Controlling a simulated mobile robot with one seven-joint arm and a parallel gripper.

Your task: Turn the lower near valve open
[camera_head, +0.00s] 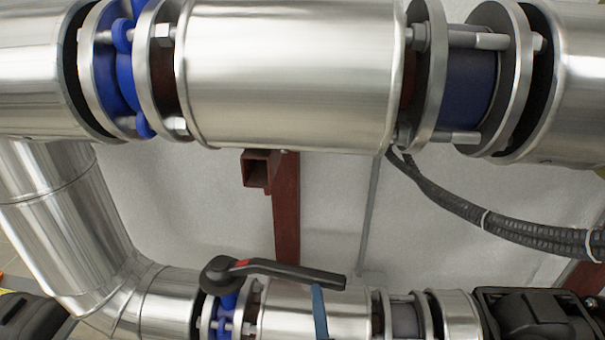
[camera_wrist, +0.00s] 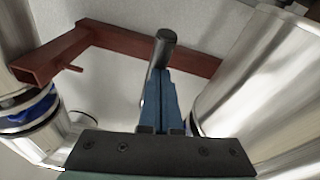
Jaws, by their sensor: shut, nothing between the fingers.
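The lower near valve has a black lever handle (camera_head: 290,271) with a red mark near its pivot, above a blue valve body (camera_head: 227,303) on the lower pipe. The lever points right, roughly along the pipe and tilted slightly down. My gripper (camera_head: 318,290) shows as a narrow blue strip just below the lever's free end. In the wrist view the blue fingers of my gripper (camera_wrist: 158,72) are shut together with nothing between them. The dark rounded lever end (camera_wrist: 165,37) shows just past their tips. I cannot tell whether they touch it.
A large metal pipe (camera_head: 290,70) with flanges and a blue valve (camera_head: 110,70) runs across the top. A red-brown post (camera_head: 285,210) stands behind. Black ribbed cables (camera_head: 480,215) hang at right. The lower pipe (camera_head: 280,312) runs close beneath the lever.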

